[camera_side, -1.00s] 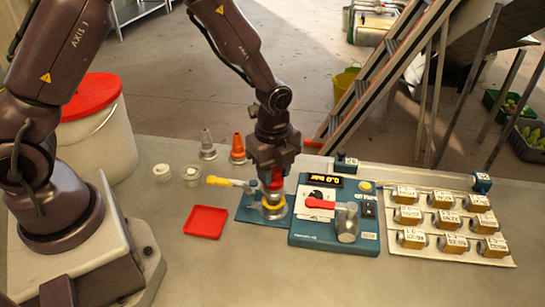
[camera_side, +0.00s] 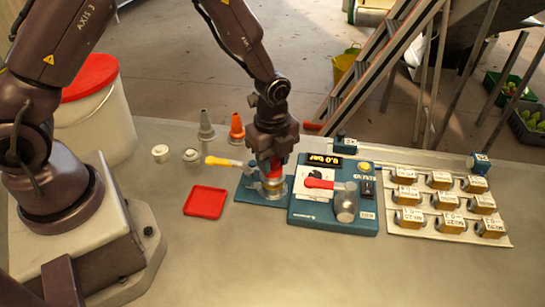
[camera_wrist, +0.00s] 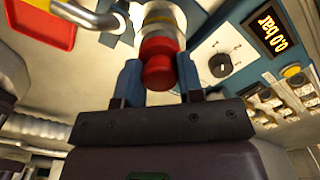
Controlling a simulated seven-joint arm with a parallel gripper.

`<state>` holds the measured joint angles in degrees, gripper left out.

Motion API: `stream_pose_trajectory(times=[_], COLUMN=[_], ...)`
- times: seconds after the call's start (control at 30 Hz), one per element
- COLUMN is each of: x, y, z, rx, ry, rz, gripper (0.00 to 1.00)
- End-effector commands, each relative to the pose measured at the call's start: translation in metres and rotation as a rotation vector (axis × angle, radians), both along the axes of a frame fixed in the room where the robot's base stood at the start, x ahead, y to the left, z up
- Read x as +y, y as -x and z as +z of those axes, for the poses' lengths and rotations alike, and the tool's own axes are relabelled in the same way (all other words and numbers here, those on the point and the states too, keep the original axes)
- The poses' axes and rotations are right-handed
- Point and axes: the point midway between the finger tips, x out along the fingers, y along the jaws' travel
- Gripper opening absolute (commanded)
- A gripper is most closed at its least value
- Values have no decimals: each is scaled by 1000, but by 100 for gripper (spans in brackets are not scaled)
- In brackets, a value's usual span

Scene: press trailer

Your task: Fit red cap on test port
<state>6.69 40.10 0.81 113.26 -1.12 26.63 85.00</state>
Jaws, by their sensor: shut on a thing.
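My gripper (camera_side: 273,165) is shut on the red cap (camera_wrist: 158,68). In the wrist view the cap sits between the two blue fingers (camera_wrist: 158,82). The test port (camera_wrist: 160,17), a metal cylinder with a yellow band, stands directly beyond the cap in the wrist view. In the side view the port (camera_side: 273,187) is right below the gripper on a blue base. The cap appears lined up with the port and close to or touching it; I cannot tell whether it is seated.
A yellow-handled valve (camera_side: 222,161) is left of the port. A red tray (camera_side: 205,201) lies front left. A panel of brass fittings (camera_side: 450,238) is far right.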

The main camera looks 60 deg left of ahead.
Motion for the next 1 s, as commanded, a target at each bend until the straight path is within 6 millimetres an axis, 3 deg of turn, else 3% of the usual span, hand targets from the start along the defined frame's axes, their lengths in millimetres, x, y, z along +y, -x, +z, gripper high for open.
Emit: stream_pose_trajectory(times=[1.0], x=[0], y=[0], z=[-5], rx=[0], ry=[-1], rz=[1], gripper=[8])
